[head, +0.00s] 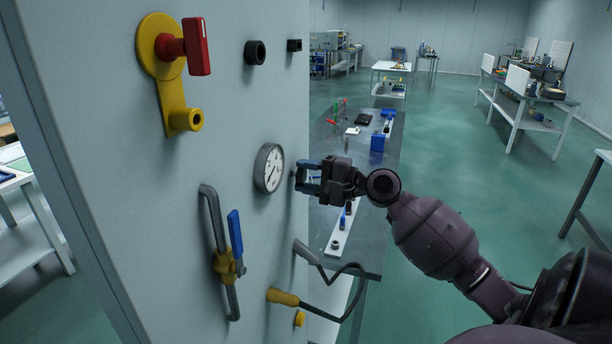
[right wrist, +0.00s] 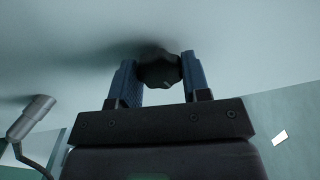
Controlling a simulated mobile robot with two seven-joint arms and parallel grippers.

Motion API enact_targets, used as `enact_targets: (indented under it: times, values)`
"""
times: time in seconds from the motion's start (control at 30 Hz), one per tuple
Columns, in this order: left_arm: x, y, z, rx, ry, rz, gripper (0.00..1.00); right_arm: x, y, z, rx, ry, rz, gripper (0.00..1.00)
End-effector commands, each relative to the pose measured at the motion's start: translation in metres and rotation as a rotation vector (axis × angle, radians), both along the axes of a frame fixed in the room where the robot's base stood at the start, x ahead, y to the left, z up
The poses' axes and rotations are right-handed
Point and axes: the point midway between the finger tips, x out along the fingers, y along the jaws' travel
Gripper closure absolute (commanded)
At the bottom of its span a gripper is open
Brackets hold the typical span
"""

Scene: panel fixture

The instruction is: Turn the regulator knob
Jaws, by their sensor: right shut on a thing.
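The regulator knob (right wrist: 160,72) is a dark, lobed knob on the pale panel, seen in the right wrist view between the two blue fingers of my right gripper (right wrist: 159,78). The gripper is shut on it. In the head view my right gripper (head: 308,180) reaches the panel just right of a round white gauge (head: 269,168). There the knob is mostly hidden by the fingers. My left gripper is not in view.
The panel (head: 130,220) also carries a red-handled yellow switch (head: 198,47), a pipe with a blue valve lever (head: 235,233), black sockets (head: 255,52) and a yellow cable plug (head: 283,297). A grey bench (head: 375,225) with small items stands behind my right arm.

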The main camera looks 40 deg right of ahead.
Motion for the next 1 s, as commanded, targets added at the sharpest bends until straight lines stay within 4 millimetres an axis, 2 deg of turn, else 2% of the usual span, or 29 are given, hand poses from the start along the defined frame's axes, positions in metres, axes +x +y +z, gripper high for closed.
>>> enact_targets:
  times: [0.4,1.0]
  values:
    - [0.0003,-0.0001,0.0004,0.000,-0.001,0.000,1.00,-0.0002,-0.0003,-0.0011,0.198,0.104,-0.001,0.80]
    - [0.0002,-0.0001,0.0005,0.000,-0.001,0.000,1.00,-0.0002,-0.0002,-0.0011,0.240,0.126,-0.001,0.80]
